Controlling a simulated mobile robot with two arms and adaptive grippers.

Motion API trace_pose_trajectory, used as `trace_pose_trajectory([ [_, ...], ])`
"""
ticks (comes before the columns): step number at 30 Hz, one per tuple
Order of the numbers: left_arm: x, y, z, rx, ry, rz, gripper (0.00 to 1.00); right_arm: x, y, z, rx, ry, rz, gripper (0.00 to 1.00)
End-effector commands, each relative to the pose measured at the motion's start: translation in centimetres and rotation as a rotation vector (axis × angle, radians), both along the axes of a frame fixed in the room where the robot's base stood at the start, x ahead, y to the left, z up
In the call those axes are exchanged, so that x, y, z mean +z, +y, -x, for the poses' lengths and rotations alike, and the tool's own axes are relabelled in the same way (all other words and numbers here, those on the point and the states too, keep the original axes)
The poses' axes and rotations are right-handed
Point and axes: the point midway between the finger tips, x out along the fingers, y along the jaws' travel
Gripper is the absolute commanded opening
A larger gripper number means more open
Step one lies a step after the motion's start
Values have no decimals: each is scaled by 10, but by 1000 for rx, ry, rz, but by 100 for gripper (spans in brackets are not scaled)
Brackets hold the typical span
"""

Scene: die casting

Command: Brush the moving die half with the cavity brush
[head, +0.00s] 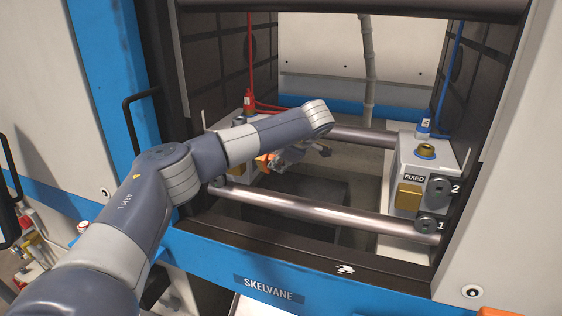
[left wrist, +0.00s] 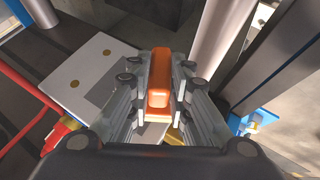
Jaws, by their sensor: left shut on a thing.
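My left gripper (head: 283,157) reaches into the die casting machine and is shut on the orange handle of the cavity brush (head: 262,163). In the left wrist view the orange brush handle (left wrist: 158,88) sits between the fingers of the left gripper (left wrist: 160,90); its bristles cannot be made out. The moving die half (head: 232,124), with red hoses, is at the left of the opening, partly hidden by my arm. In the left wrist view a pale block face with brass spots, apparently the moving die half (left wrist: 92,68), lies beyond and left of the fingers. Contact with the brush cannot be told.
The fixed die half (head: 408,158), labelled FIXED, stands at the right with a blue hose. A front tie bar (head: 330,208) and a rear tie bar (head: 365,136) cross the opening. Dark open space lies between the die halves.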

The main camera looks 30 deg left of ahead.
Motion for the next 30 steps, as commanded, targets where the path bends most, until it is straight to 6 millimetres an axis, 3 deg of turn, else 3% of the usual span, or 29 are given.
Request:
trace_pose_trajectory([
  [8, 0, 0, 0, 1, -1, 0, 0, 1, 2, -12, 0, -19, -3, 36],
  [30, 0, 13, 3, 1, 0, -1, 0, 1, -4, -8, 3, -12, 4, 36],
])
